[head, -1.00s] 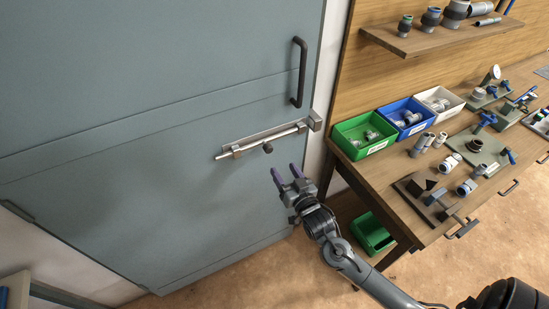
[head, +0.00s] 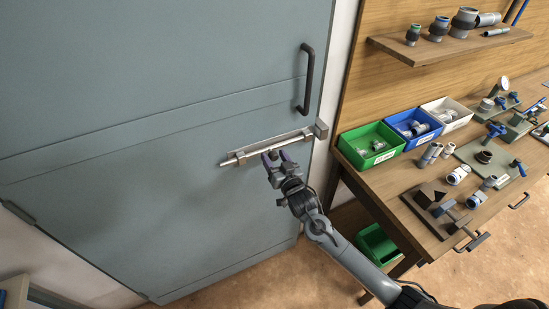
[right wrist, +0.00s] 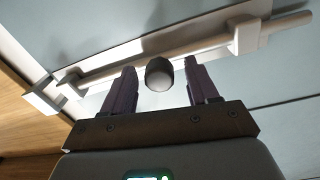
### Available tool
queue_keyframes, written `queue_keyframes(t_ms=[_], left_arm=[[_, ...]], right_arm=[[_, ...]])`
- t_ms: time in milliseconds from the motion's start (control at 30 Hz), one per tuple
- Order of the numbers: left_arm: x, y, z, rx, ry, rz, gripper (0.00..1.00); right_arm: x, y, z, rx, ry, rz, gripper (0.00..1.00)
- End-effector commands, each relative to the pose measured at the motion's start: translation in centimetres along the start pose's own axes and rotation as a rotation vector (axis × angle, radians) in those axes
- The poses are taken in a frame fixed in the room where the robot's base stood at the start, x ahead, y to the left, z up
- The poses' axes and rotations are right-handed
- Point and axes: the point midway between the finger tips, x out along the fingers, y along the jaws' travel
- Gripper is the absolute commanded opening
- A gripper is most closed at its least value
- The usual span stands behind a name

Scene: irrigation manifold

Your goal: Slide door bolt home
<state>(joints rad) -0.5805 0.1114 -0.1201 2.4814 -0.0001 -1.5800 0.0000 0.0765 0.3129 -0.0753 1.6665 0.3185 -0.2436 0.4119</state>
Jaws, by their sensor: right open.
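The metal door bolt (head: 233,162) lies on its plate across the blue-grey door (head: 150,190), its left end sticking out past the left guide. In the right wrist view, the bolt rod (right wrist: 115,66) runs across behind my fingers. The dark round knob (right wrist: 159,74) of the bolt sits between the two purple fingers of my open right gripper (head: 277,158), with a gap on each side. The keeper (head: 321,129) is on the frame at the right; it also shows at the left of the right wrist view (right wrist: 41,97). My left gripper is not in view.
A dark door handle (head: 306,78) stands above the bolt. A wooden workbench (head: 408,205) with green, blue and white bins and pipe fittings is close on the right. A green crate (head: 376,243) is under it. The door face left of the bolt is clear.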

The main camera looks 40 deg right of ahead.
Motion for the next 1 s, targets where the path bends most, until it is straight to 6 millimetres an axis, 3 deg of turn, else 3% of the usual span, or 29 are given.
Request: queue_keyframes(t_ms=[367,767,1000], left_arm=[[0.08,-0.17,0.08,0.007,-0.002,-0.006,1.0],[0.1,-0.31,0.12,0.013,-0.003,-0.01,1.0],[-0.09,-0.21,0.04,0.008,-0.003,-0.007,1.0]], right_arm=[[0.5,-0.01,0.01,0.0,0.0,0.0,0.59],[0.47,0.0,0.01,0.0,-0.001,0.0,0.01],[0.49,0.31,-0.12,-0.001,-0.001,0.002,0.0]])
